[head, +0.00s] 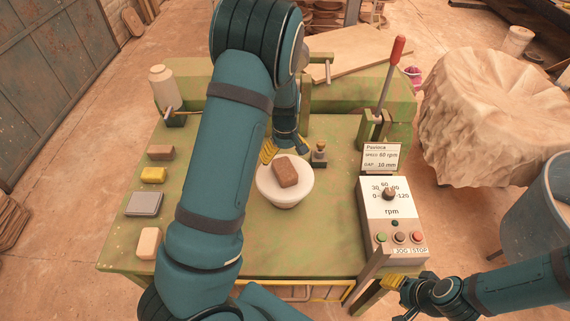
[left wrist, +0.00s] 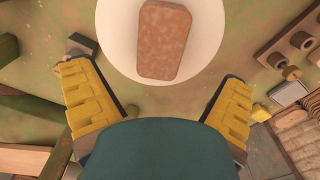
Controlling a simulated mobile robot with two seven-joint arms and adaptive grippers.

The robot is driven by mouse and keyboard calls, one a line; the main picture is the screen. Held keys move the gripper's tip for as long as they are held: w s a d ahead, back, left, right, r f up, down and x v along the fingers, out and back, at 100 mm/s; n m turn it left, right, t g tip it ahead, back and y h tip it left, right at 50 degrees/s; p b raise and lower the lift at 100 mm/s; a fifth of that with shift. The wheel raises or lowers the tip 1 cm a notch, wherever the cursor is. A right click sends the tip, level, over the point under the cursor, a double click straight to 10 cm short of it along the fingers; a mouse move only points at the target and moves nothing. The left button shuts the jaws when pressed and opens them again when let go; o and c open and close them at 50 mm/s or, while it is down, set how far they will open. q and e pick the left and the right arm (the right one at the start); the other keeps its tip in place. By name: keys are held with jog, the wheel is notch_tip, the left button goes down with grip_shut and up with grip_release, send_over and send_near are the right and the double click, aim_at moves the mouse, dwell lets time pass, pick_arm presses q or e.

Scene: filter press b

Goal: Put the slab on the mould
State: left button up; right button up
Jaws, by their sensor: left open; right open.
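The slab (head: 285,171), a reddish-brown block with rounded corners, lies on the white round mould (head: 286,198) in the middle of the green table. In the left wrist view the slab (left wrist: 164,40) lies flat within the mould's white top (left wrist: 120,45), nearer its centre than its rim. My left gripper (head: 285,147) is just behind the slab and mould, pointing down, open and empty. Its yellow fingers are spread apart in the left wrist view (left wrist: 155,80), with nothing between them. My right gripper (head: 397,287) is open and empty at the lower right, off the table's front edge.
A control box (head: 391,215) and red-handled lever (head: 390,75) stand at right.

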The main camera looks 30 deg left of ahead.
aim_at(285, 168)
pick_arm(q)
notch_tip(285, 168, up, 5)
jog(key=s+d+f+m, duration=0.1)
jog(key=d+f, duration=0.1)
jog(key=f, duration=0.1)
jog(key=s+d+f+m, duration=0.1)
jog(key=s+d+f, duration=0.1)
jog(key=f, duration=0.1)
jog(key=s+d+f+m, duration=0.1)
jog(key=d+f, duration=0.1)
jog(key=f, duration=0.1)
jog(key=shift+s+f+h, duration=0.1)
jog(key=shift+s+h, duration=0.2)
jog(key=shift+h, duration=0.1)
jog(key=s+d+f+m+t+h, duration=0.1)
jog(key=s+d+f+m, duration=0.1)
jog(key=s+d, duration=0.3)
jog(key=s+d+f+m+t+h, duration=0.1)
jog(key=s+d+f+m+h, duration=0.1)
jog(key=s+d, duration=0.4)
jog(key=d+f+m, duration=0.1)
jog(key=d, duration=0.3)
jog(key=shift+s+d+f+m, duration=0.15)
jog(key=shift+d+f+m, duration=0.1)
jog(key=shift+m, duration=0.15)
